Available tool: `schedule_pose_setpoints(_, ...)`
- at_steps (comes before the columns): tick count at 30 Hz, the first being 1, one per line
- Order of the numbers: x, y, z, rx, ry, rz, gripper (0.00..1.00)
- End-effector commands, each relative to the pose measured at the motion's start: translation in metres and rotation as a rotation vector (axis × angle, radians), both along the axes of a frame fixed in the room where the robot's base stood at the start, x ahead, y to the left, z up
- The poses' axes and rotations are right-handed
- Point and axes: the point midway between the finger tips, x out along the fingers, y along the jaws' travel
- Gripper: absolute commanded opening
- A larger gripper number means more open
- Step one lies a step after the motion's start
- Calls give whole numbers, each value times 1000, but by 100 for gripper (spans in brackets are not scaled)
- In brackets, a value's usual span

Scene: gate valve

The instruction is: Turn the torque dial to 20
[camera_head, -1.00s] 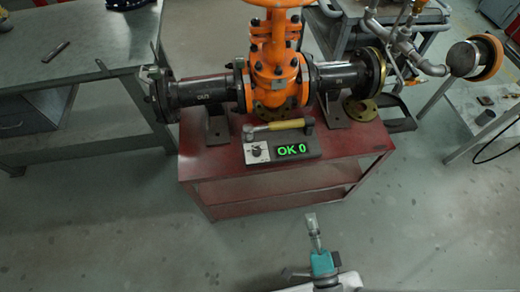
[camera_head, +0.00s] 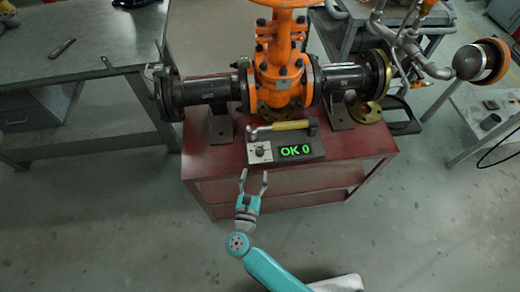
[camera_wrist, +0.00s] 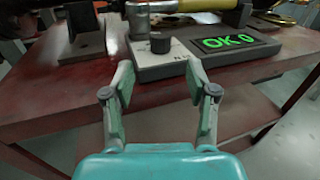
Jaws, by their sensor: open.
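The torque dial is a small dark knob (camera_head: 260,152) on a light plate at the left of a grey box (camera_head: 318,148) on the red table. The box's display (camera_head: 295,150) reads "OK 0" in green. In the wrist view the knob (camera_wrist: 160,42) stands upright on its plate, ahead of and above the gap between my fingers. My gripper (camera_head: 254,176) is open and empty, just in front of the table edge below the dial, apart from it. It also shows in the wrist view (camera_wrist: 160,78).
A yellow-handled wrench (camera_head: 283,126) lies along the back of the box. The orange valve (camera_head: 283,75) with dark pipes stands behind it on the red table (camera_head: 225,160). A grey workbench (camera_head: 95,80) is at the left. The floor in front is clear.

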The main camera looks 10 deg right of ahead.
Motion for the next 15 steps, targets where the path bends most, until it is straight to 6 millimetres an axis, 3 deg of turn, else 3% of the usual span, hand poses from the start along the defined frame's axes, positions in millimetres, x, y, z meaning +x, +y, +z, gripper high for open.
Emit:
schedule_pose_setpoints(5, 16, -7, 0, 1, 0, -4, 57)
schedule_pose_setpoints(15, 71, -28, 1, -2, 1, -2, 57)
